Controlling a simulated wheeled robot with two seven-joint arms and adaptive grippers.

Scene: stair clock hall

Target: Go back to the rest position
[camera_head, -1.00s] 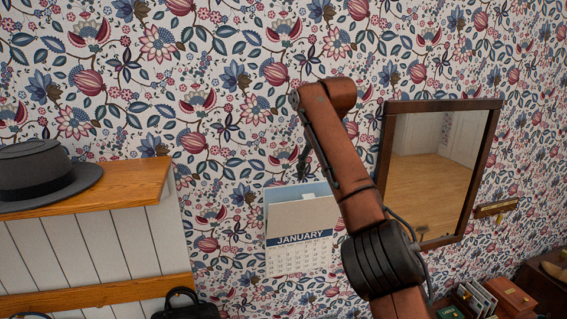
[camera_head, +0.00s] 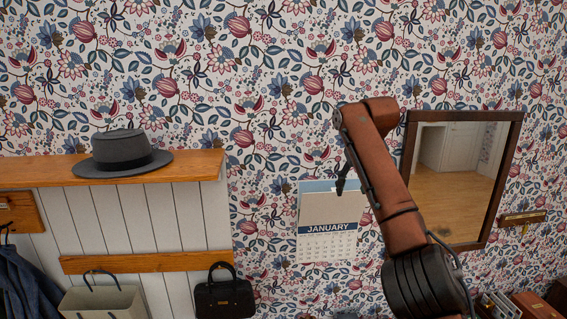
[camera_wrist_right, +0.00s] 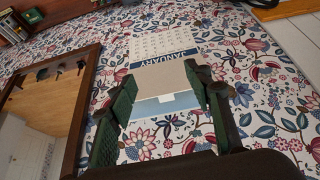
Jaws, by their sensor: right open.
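My right arm (camera_head: 385,185) rises from the lower right in the head view and bends at its top in front of the papered wall. The dark tip of my right gripper (camera_head: 343,180) shows beside the arm, overlapping the wall calendar. In the right wrist view the right gripper (camera_wrist_right: 162,78) is open, its two green-padded fingers apart with nothing between them. The January calendar (camera_head: 328,232) hangs behind the arm. In the wrist view the calendar (camera_wrist_right: 165,72) shows upside down beyond the fingers. My left gripper is in neither view.
A framed mirror (camera_head: 514,160) hangs right of the arm. At left, a grey hat (camera_head: 124,150) rests on a wooden shelf (camera_head: 40,172). Below hang a black handbag (camera_head: 224,298), a pale bag (camera_head: 103,302) and a dark coat (camera_head: 35,285).

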